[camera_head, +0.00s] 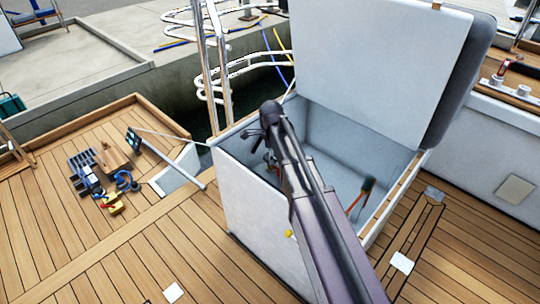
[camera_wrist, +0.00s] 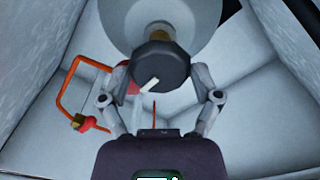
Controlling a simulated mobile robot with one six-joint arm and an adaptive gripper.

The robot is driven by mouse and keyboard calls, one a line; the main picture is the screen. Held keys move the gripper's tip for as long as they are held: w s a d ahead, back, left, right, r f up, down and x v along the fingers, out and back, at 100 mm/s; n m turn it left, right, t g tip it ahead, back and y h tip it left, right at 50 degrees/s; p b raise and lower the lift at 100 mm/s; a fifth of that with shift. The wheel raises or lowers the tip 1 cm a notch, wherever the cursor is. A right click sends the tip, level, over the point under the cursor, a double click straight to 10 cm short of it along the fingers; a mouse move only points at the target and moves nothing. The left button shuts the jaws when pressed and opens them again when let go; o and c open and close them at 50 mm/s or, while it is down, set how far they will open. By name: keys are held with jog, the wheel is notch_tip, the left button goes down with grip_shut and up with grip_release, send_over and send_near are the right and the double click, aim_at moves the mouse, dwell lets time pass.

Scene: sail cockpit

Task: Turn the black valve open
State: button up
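The black valve (camera_wrist: 161,65) is a faceted knob with a white mark on its face, seen in the wrist view in front of a pale round surface. A brass-coloured part shows just behind it. My gripper (camera_wrist: 161,78) has its two fingers spread, one on each side of the knob. Each fingertip is close to the knob's side; I cannot tell whether either touches. In the head view my arm reaches into the open white locker (camera_head: 262,215), and the valve cannot be made out there.
An orange pipe (camera_wrist: 62,98) with a red and brass fitting (camera_wrist: 86,122) lies left of my gripper. The raised lid (camera_head: 375,60) stands behind the locker. Tools and a yellow object (camera_head: 115,204) lie on the wooden deck at left. The front deck is mostly clear.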

jog(key=c, duration=0.4)
jog(key=shift+o, duration=0.2)
jog(key=shift+a, duration=0.15)
jog(key=shift+s, duration=0.1)
